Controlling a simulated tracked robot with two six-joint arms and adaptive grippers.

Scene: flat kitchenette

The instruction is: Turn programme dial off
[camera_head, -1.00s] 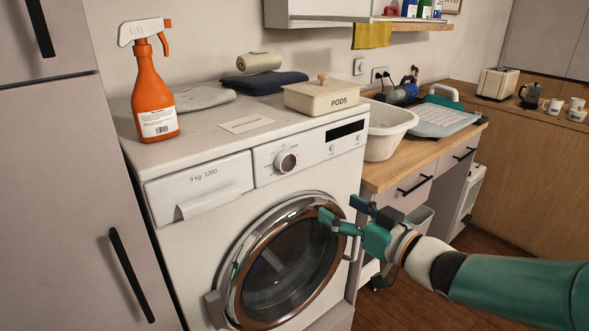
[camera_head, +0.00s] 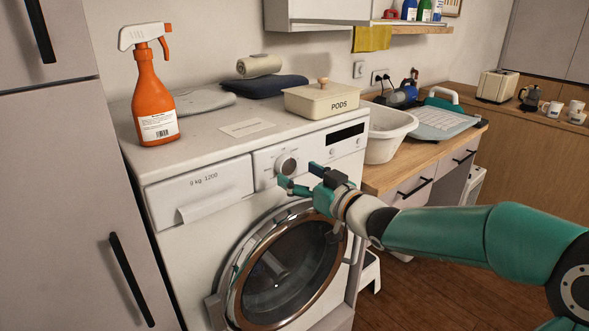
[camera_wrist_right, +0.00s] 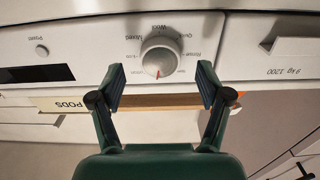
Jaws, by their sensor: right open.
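The programme dial (camera_head: 286,164) is a round silver knob on the washing machine's front panel, with printed programme names around it. In the right wrist view the dial (camera_wrist_right: 160,52) appears upside down, with a red mark on its rim at the lower side of the picture. My right gripper (camera_head: 300,176) is just in front of and slightly below the dial. In the wrist view its two fingers (camera_wrist_right: 160,82) are spread apart, with the dial between and beyond their tips. They do not appear to touch it. My left gripper is not in view.
The washing machine (camera_head: 195,250) has a detergent drawer (camera_head: 200,185) left of the dial and a round door below. On top are an orange spray bottle (camera_head: 153,105), a PODS box (camera_head: 322,101) and folded cloths. A white basin (camera_head: 388,135) stands to the right.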

